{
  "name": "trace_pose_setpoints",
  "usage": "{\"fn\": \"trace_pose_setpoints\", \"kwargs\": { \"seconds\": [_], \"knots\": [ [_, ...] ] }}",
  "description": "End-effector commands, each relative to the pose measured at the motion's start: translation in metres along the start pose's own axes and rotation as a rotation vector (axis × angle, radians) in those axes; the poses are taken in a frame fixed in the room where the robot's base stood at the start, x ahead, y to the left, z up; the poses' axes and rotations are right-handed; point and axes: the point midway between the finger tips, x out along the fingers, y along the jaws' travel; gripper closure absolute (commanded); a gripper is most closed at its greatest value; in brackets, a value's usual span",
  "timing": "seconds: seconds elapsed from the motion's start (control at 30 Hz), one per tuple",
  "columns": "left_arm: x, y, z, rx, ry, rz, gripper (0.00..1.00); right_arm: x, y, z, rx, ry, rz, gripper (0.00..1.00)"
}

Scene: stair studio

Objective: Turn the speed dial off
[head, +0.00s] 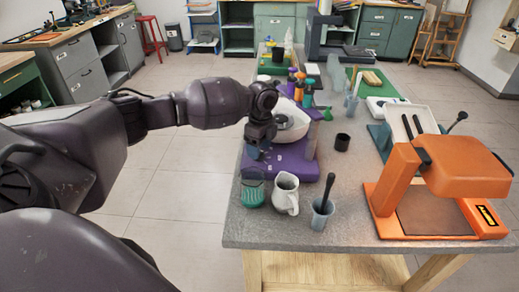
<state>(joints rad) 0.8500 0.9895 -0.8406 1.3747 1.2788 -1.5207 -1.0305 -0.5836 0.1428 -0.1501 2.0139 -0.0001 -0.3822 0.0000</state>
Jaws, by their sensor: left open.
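A purple machine (292,165) with a white round basin (294,122) stands at the left edge of the grey worktable. My left gripper (259,153) reaches in from the left and points down at the machine's front left part. It is open, and I see nothing held in it. I cannot make out the speed dial; the gripper covers part of the machine's front left side. Whether the fingers touch the machine is not clear. My right gripper is not in view.
Close in front of the machine stand a green-and-clear cup (253,190), a white pitcher (286,194) and a cup with a dark-handled tool (321,214). A black cup (342,142) stands right of it. An orange press (440,180) fills the table's right side. Bottles stand behind.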

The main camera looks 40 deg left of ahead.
Motion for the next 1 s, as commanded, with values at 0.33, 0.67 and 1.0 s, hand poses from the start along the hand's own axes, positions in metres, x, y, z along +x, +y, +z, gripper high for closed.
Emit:
{"fn": "trace_pose_setpoints", "kwargs": {
  "seconds": [0.33, 0.67, 1.0],
  "knots": [
    [0.009, 0.0, 0.0005, 0.0, -0.001, 0.0, 0.4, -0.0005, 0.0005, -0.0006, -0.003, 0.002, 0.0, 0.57],
    [0.0087, 0.0, 0.0004, 0.0, -0.001, 0.0, 0.75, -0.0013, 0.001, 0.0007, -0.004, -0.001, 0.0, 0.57],
    [0.0073, 0.0003, 0.0005, -0.024, 0.001, -0.001, 0.89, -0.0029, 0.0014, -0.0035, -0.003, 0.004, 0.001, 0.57]
  ]
}}
